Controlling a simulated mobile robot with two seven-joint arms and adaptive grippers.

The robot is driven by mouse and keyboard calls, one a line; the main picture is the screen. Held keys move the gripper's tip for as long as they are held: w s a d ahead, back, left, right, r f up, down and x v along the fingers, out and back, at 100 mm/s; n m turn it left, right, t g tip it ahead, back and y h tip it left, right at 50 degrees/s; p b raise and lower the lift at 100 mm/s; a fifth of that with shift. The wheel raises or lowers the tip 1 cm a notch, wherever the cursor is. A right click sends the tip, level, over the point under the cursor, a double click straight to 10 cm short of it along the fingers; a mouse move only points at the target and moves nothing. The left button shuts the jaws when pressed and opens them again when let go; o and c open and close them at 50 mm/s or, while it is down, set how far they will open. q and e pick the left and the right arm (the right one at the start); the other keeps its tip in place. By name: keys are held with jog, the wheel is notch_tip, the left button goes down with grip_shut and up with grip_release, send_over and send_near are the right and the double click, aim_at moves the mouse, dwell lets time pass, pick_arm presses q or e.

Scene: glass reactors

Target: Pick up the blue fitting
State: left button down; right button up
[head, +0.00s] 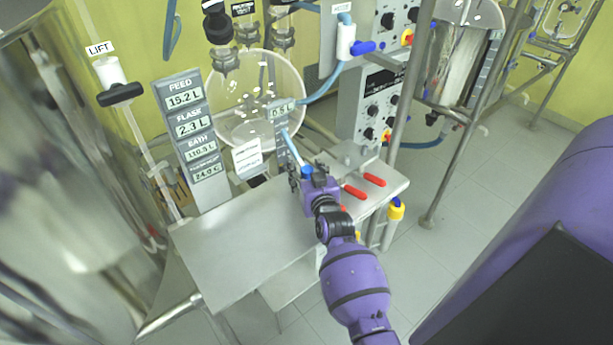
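A small blue fitting (306,172) shows at the back edge of the steel table, right at the fingers of my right gripper. A pale blue tube or strip runs from near it up towards the round flask. My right gripper (301,178) reaches in from the lower right, over the table. Its purple body hides much of its fingers and the lower part of the fitting. I cannot tell whether the fingers are closed on the fitting or only around or beside it. My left gripper is not in view.
The steel table (235,250) is bare at its left and front. Red-handled valves (374,180) lie just right of the gripper. The glass flask (255,95) and the display panel (190,135) stand behind. A metal post (408,90) rises at the right.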

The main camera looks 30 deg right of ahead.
grip_shut()
jog(key=shift+r, duration=0.1)
dwell(0.5)
